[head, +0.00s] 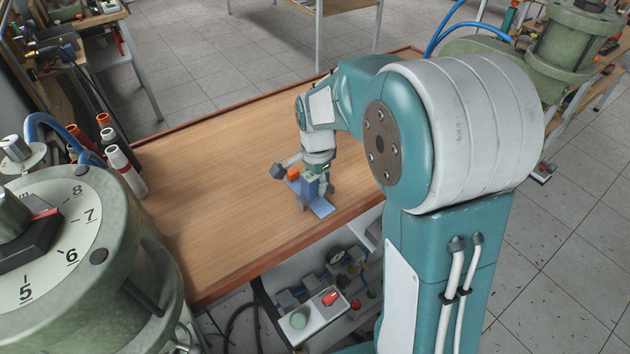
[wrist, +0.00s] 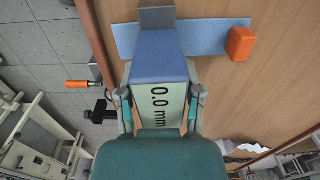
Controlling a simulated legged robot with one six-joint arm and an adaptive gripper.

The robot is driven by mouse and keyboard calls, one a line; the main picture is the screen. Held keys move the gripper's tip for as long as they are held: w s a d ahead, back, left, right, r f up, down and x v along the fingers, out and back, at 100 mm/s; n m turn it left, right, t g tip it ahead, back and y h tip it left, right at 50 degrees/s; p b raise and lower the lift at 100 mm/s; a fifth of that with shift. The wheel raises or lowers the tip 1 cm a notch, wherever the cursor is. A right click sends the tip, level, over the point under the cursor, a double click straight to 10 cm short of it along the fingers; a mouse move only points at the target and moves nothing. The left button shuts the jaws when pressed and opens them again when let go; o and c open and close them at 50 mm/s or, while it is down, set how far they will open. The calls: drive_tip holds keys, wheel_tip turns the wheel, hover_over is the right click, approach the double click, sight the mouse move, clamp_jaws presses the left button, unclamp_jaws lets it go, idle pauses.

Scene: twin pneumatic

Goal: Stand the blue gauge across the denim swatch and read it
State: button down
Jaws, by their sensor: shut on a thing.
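The blue gauge (wrist: 158,55) is between the fingers of my gripper (wrist: 158,112), which is shut on it. Its pale display reads 0.0 mm and faces the wrist camera. A grey part (wrist: 157,18) at its far end overlaps the denim swatch (wrist: 215,36), a flat blue strip on the table. I cannot tell whether the gauge touches the swatch. An orange block (wrist: 240,44) rests on the right end of the swatch in the wrist view. In the head view my gripper (head: 314,188) is low over the swatch (head: 322,208), near the table's front edge; the gauge (head: 309,188) is partly hidden there.
The wooden table (head: 220,150) is mostly bare. Below the front edge, a shelf holds a white tray (head: 315,315) and other items.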

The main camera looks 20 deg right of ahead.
drive_tip(key=shift+f, duration=0.35)
idle(0.7)
drive_tip(key=shift+c, duration=0.8)
unclamp_jaws()
wheel_tip(320, 180, up, 12)
drive_tip(key=shift+f, duration=0.1)
drive_tip(key=s+r+n+t, duration=0.2)
drive_tip(key=s+n+t, duration=0.3)
drive_tip(key=s+n, duration=0.8)
drive_tip(key=s, duration=0.8)
drive_tip(key=shift+a+r+n, duration=0.15)
drive_tip(key=shift+r+n, duration=0.15)
drive_tip(key=shift+r, duration=0.1)
drive_tip(key=shift+w, duration=0.1)
idle(0.5)
